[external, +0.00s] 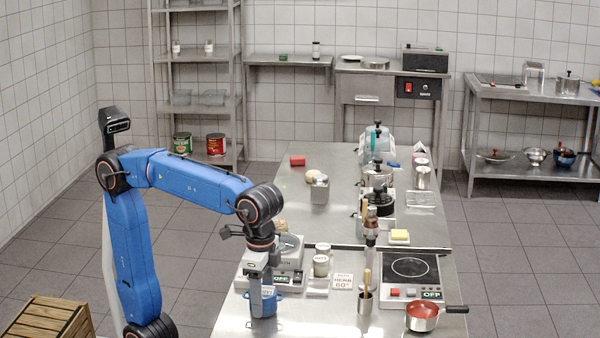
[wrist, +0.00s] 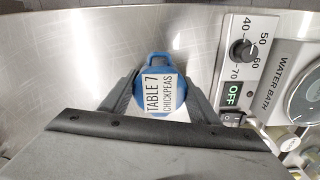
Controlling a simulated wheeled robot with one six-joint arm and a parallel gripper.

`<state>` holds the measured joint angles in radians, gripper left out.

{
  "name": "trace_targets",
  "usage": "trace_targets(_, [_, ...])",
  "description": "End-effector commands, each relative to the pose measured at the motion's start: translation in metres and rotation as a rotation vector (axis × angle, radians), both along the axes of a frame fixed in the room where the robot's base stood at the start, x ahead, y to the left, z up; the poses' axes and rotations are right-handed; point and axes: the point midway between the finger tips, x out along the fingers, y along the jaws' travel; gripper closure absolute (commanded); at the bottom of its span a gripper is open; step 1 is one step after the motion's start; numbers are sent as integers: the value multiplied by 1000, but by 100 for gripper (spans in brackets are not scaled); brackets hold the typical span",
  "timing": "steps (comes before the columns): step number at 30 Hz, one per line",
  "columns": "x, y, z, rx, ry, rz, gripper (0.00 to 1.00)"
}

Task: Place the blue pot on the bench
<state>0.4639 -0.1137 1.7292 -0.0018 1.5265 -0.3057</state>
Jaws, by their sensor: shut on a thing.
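The blue pot (external: 263,304) is at the front left of the steel bench (external: 310,318), below my gripper (external: 262,286). In the wrist view the blue pot (wrist: 160,62) has a white label reading "TABLE 7 CHICKPEAS" across its top. The two grey fingers of my gripper (wrist: 161,96) are on either side of it, shut on it. The pot looks upright and is at or very near the bench top; I cannot tell whether its base touches.
A water bath (external: 285,262) with a dial and OFF display stands just behind the pot; it also shows in the wrist view (wrist: 262,62). A steel container (external: 365,301), a hob (external: 410,270) and a red saucepan (external: 422,316) are to the right. Bare bench lies between.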

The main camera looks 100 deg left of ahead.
Motion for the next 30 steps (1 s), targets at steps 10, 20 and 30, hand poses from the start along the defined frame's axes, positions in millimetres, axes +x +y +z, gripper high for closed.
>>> trace_targets(10, [0, 0, -2, 0, 0, 0, 26])
trace_targets(20, [0, 0, 6, 0, -1, 0, 26])
trace_targets(30, [1, 0, 66, -1, -2, 0, 26])
